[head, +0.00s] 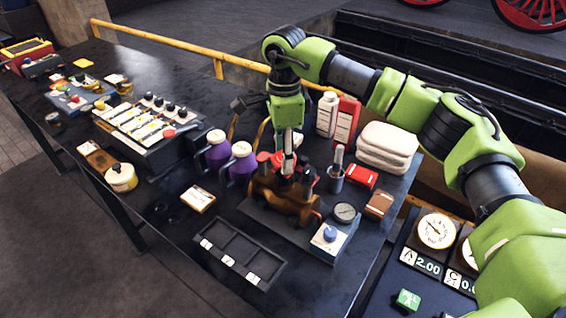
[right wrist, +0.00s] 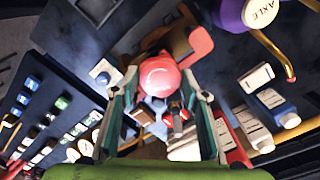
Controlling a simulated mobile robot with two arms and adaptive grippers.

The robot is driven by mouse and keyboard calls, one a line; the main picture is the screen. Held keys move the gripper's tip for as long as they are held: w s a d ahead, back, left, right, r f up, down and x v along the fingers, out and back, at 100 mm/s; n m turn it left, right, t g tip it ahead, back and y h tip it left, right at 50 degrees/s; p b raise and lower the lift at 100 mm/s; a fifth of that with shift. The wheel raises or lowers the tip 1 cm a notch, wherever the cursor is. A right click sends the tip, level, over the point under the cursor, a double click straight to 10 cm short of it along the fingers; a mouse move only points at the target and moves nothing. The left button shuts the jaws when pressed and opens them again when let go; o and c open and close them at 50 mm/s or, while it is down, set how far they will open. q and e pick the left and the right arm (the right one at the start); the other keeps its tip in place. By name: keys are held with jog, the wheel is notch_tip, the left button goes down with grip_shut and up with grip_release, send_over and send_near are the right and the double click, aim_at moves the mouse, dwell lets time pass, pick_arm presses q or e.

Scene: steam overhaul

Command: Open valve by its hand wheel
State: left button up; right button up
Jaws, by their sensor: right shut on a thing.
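The valve (head: 289,204) is a brown, rusty-looking body on a dark base plate. Its red hand wheel (head: 267,160) is on top, partly hidden behind my gripper. My right gripper (head: 288,168) comes down from above onto the wheel and is shut on it. In the right wrist view a round red part of the hand wheel (right wrist: 159,76) lies between the two fingers (right wrist: 161,98). The finger contact itself is hard to make out. My left gripper is in neither view.
Purple oil cans (head: 242,163) stand close left of the valve. A pressure gauge (head: 345,212) and a blue-knobbed box (head: 331,240) are to its right. A dark compartment tray (head: 238,254) lies in front.

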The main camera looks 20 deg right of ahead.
dwell(0.3)
jog(key=n, duration=0.3)
jog(key=shift+n, duration=0.3)
jog(key=shift+n+b, duration=0.3)
jog(key=shift+n, duration=0.8)
jog(key=shift+n, duration=1.1)
jog(key=shift+c, duration=1.1)
jog(key=o, duration=1.5)
jog(key=shift+c, duration=0.5)
jog(key=shift+c, duration=0.9)
